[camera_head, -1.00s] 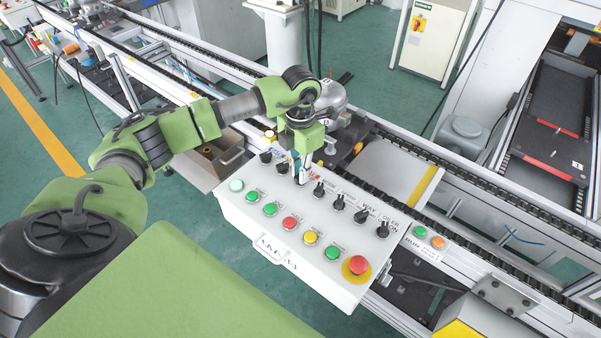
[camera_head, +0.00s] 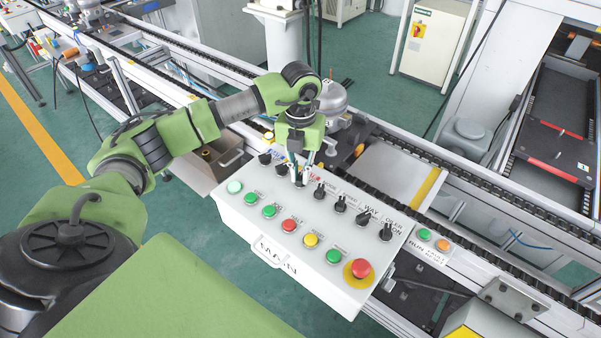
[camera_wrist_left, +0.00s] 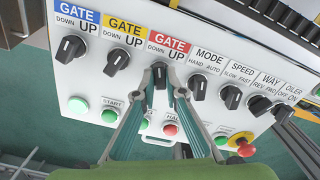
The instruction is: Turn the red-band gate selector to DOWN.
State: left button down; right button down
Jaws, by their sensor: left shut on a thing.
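The red-band gate selector (camera_wrist_left: 159,76) is a black knob under the red GATE label (camera_wrist_left: 169,45), marked DOWN on the left and UP on the right. My left gripper (camera_wrist_left: 162,88) has one finger on each side of this knob and is shut on it. The knob stands nearly straight in the wrist view, while the blue-band (camera_wrist_left: 71,49) and yellow-band (camera_wrist_left: 116,62) gate knobs lean toward UP. In the head view my left gripper (camera_head: 300,178) reaches down onto the upper row of the panel and hides most of the knob. My right gripper is not in view.
The white control box (camera_head: 233,213) carries several more selectors to the right, such as MODE (camera_wrist_left: 197,86). A row of coloured buttons lies below, with a red emergency button (camera_head: 361,268) at the right end. A conveyor rail (camera_head: 480,220) runs behind the box.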

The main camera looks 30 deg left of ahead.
aim_at(300, 176)
pick_arm(q)
jog(key=shift+r, duration=0.1)
dwell(0.3)
jog(key=c, duration=2.1)
grip_release()
notch_tip(300, 176, up, 12)
